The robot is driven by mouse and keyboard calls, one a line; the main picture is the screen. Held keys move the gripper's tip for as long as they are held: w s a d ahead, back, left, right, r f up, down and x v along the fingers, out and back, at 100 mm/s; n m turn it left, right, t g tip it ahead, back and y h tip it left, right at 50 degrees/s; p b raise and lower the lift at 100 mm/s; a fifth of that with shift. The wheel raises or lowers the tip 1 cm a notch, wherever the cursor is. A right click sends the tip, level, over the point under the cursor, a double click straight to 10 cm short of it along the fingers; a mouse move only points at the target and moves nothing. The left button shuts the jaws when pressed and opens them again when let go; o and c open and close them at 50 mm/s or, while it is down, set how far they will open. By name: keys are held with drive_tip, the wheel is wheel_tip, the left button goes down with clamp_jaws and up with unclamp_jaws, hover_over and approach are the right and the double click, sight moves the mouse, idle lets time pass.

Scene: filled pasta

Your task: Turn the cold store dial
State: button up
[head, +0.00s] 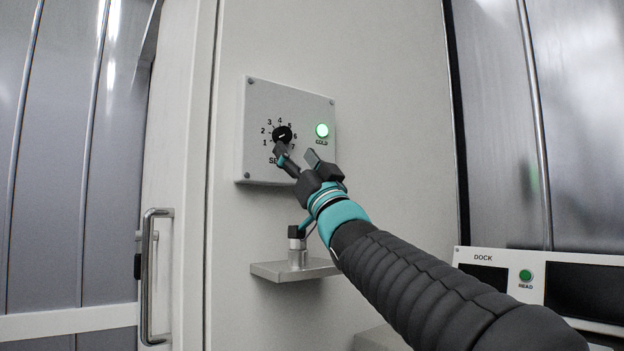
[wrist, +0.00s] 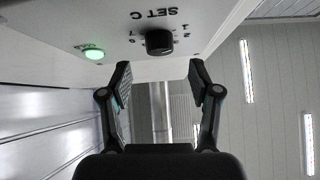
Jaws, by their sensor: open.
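The cold store dial (head: 282,134) is a round black knob on a pale control panel (head: 262,98), with numbers around it. A white mark shows on the knob in the head view, but its exact setting is hard to read. The dial also shows in the wrist view (wrist: 159,42), above the gap between my fingertips. My gripper (head: 296,153) is open and empty, just in front of the dial's lower right side in the head view. In the wrist view its two fingers (wrist: 160,68) are spread wide, apart from the dial. Part of the lettering below the dial is hidden by a finger.
A lit green lamp (head: 321,130) labelled COLD is right of the dial. Below the panel, a small metal shelf (head: 297,270) holds an upright fitting. A door handle (head: 147,275) is at left. A DOCK panel (head: 484,257) with a green button stands at right.

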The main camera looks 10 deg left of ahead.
drive_tip(key=v, duration=0.7)
idle(0.5)
